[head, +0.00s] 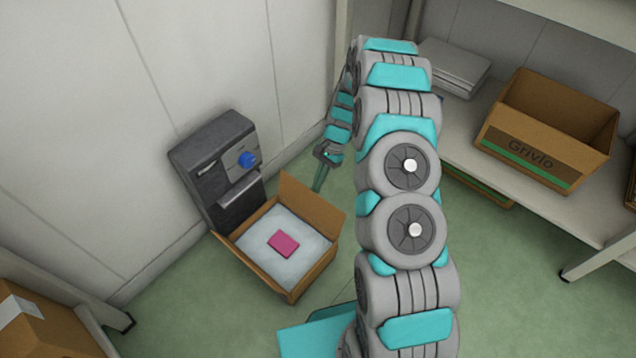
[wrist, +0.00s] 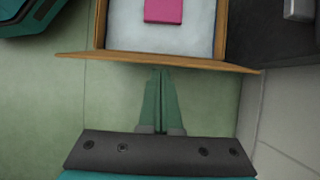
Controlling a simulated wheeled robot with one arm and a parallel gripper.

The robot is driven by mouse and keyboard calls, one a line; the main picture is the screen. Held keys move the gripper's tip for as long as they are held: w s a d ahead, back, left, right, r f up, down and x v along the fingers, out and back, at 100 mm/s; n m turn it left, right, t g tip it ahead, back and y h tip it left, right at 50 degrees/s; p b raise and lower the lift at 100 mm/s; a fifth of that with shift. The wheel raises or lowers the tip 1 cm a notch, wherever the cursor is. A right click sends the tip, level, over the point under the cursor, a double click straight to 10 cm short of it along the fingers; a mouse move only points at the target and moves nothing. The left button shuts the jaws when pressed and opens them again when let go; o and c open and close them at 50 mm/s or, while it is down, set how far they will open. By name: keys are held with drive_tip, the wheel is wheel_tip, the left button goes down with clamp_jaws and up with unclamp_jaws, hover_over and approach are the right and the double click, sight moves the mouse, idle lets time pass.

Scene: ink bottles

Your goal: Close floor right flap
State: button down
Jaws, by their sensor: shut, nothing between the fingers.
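An open cardboard box (head: 316,267) stands on the green floor, with pale lining inside and a pink block (head: 283,243) on top of the lining. Its right flap (head: 312,205) stands up along the far right edge in the head view. In the wrist view the flap (wrist: 190,63) is seen nearly edge-on as a brown strip across the box's near side. My gripper (head: 319,184) is shut and empty, just outside that flap. In the wrist view its fingertips (wrist: 160,72) are close under the flap; I cannot tell whether they touch it.
A shelf at the right holds a "Grivlo" box (head: 545,135) and a grey stack (head: 453,66). Another cardboard box (head: 40,325) is at lower left.

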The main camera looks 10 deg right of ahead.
drive_tip(key=shift+s+a+r, duration=0.2)
drive_tip(key=shift+a, duration=0.1)
